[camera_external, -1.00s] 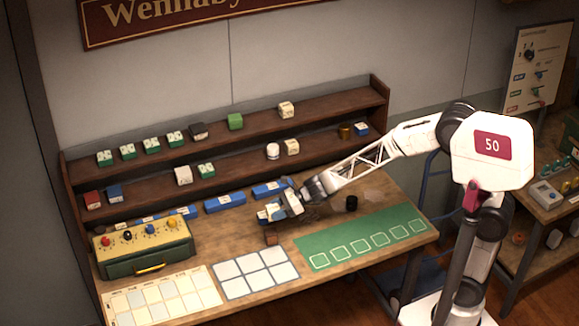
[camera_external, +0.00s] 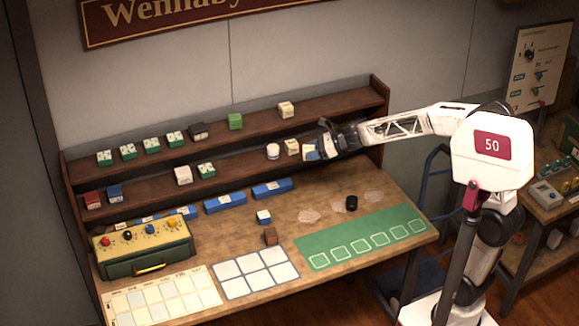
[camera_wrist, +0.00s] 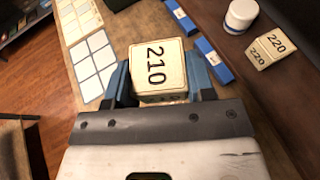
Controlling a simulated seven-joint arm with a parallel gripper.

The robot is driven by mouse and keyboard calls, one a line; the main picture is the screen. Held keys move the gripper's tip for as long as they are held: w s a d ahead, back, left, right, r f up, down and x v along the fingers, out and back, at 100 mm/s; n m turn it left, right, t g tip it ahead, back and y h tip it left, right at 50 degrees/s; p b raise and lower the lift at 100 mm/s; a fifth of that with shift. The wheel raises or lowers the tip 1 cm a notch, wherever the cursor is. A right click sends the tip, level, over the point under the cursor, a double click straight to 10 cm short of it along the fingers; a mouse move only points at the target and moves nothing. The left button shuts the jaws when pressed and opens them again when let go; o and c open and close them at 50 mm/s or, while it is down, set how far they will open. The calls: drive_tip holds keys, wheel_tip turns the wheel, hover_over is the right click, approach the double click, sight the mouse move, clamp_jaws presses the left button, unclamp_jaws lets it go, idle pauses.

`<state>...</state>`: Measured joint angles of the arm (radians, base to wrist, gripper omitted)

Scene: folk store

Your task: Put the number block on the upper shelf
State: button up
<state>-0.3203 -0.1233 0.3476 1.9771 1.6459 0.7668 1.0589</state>
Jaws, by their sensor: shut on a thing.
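My gripper (camera_external: 312,150) is shut on a cream block marked 210 (camera_wrist: 158,67). In the wrist view the block sits between the blue fingertips, its number facing the camera. In the external view the gripper is at the right part of the shelf unit, in front of the lower shelf (camera_external: 235,171), and mostly hides the held block. The upper shelf (camera_external: 262,120) is above it. A cream block marked 220 (camera_wrist: 270,48) stands on the lower shelf, just left of my gripper in the external view (camera_external: 292,147).
A white jar (camera_external: 273,151) stands on the lower shelf.

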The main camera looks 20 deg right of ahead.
drive_tip(key=w+d+r+m+t+h, duration=0.1)
drive_tip(key=d+r, duration=0.3)
drive_tip(key=d, duration=0.5)
drive_tip(key=w+d+r+m+t+h, duration=0.1)
drive_tip(key=d+r+m, duration=0.1)
drive_tip(key=d+r, duration=0.3)
drive_tip(key=w+d+r+m+t+h, duration=0.1)
drive_tip(key=d+r, duration=0.3)
drive_tip(key=d, duration=0.9)
drive_tip(key=shift+d+r+t, duration=0.2)
drive_tip(key=shift+d+t, duration=0.1)
drive_tip(key=shift+t, duration=0.3)
drive_tip(key=shift+w, duration=0.2)
hover_over(348, 101)
drive_tip(key=shift+w+f, duration=0.15)
drive_tip(key=shift+f, duration=0.6)
drive_tip(key=shift+f, duration=0.1)
drive_tip(key=shift+f, duration=1.65)
drive_tip(key=shift+f, duration=0.1)
drive_tip(key=o, duration=0.9)
